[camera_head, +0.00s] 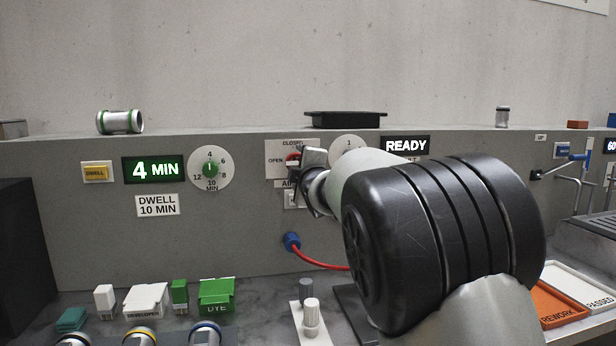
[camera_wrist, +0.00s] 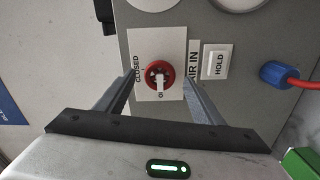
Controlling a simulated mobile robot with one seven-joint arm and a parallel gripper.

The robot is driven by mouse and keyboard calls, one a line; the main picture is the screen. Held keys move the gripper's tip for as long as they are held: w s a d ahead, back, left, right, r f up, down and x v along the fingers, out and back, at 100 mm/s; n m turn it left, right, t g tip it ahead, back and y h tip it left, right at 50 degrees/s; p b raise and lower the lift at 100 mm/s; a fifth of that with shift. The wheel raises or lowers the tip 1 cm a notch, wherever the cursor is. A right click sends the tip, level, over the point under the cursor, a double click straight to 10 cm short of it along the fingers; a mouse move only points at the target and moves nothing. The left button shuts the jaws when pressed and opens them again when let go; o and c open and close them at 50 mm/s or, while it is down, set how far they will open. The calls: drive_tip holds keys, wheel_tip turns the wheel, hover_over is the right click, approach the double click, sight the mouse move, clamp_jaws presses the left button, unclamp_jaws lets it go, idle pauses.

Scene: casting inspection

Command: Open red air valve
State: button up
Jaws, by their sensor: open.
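The red air valve (camera_wrist: 160,74) is a round red knob with a white bar across its face, on a white plate (camera_wrist: 143,47) marked CLOSED and OPEN. In the wrist view the bar's narrow end points down, toward the partly hidden OPEN label. In the head view a sliver of the red valve (camera_head: 292,157) shows beside my gripper (camera_head: 312,157). In the wrist view my gripper (camera_wrist: 159,78) is open, with one finger on each side of the knob. I cannot tell whether the fingers touch it.
A HOLD button (camera_wrist: 217,64) and a blue air fitting (camera_head: 291,241) with a red hose are close by. A dwell dial (camera_head: 210,168), 4 MIN display (camera_head: 154,170) and READY display (camera_head: 405,145) share the panel.

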drive_tip(key=v, duration=1.5)
drive_tip(key=s+d+f+m+g+h, duration=0.2)
drive_tip(key=s+d+f+m+g, duration=0.3)
drive_tip(key=s+d+f+m, duration=0.55)
drive_tip(key=s+d+f+m+g+h, duration=0.1)
drive_tip(key=s+d+f+m+g, duration=0.15)
drive_tip(key=s, duration=0.55)
drive_tip(key=s+d+f+m+g+h, duration=0.1)
drive_tip(key=s+d+f+m+g, duration=0.15)
drive_tip(key=s, duration=0.45)
drive_tip(key=s+d+f+m+g+h, duration=0.1)
drive_tip(key=s+d+f+m, duration=0.2)
drive_tip(key=s, duration=0.5)
wheel_tip(320, 180, up, 24)
drive_tip(key=a+p, duration=0.1)
drive_tip(key=p, duration=2.5)
drive_tip(key=shift+s+m+g, duration=0.35)
drive_tip(key=shift+s+g, duration=0.05)
